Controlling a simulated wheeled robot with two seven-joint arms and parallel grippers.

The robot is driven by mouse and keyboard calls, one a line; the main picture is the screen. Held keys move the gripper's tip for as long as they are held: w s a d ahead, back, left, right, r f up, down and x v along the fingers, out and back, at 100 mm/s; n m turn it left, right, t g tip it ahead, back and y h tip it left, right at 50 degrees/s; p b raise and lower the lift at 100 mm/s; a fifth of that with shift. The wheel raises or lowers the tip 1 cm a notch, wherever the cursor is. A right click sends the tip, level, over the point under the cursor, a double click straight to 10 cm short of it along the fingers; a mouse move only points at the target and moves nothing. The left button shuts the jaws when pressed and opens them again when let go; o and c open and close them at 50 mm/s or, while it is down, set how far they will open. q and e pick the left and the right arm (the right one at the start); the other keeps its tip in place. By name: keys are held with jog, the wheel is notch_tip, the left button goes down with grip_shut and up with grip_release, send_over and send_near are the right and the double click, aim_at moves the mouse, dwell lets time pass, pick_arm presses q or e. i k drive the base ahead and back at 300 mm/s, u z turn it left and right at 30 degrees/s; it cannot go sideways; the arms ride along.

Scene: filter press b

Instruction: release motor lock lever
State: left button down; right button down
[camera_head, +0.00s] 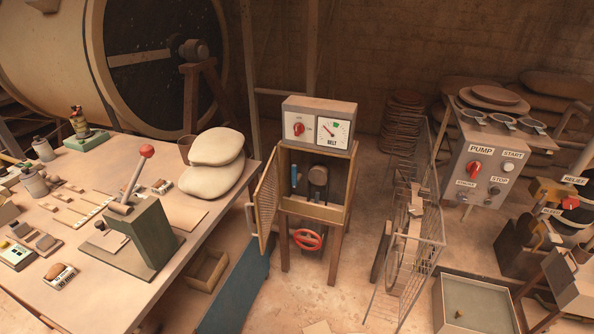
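A metal lever with a red ball knob (147,150) leans up and to the right from a dark green stand (145,235) on the left table. No label on it can be read. In the middle, a wooden cabinet (338,215) has its door (265,205) open to the left. Inside are a small blue handle (294,175) and a round motor-like part (318,176). I cannot tell from labels which of these is the motor lock lever. Neither of my grippers is in view.
A box with a red knob and a dial (334,131) tops the cabinet; a red handwheel (307,239) sits below. Two sacks (214,162) lie on the table (105,292). A wire cage (415,225) and pump panel (487,165) stand right. Floor before the cabinet is mostly clear.

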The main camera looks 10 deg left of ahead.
aim_at(296, 177)
jog(key=u, duration=0.4)
jog(key=i, duration=0.7)
jog(key=u, duration=0.9)
jog(key=i, duration=0.25)
jog(key=u, duration=0.25)
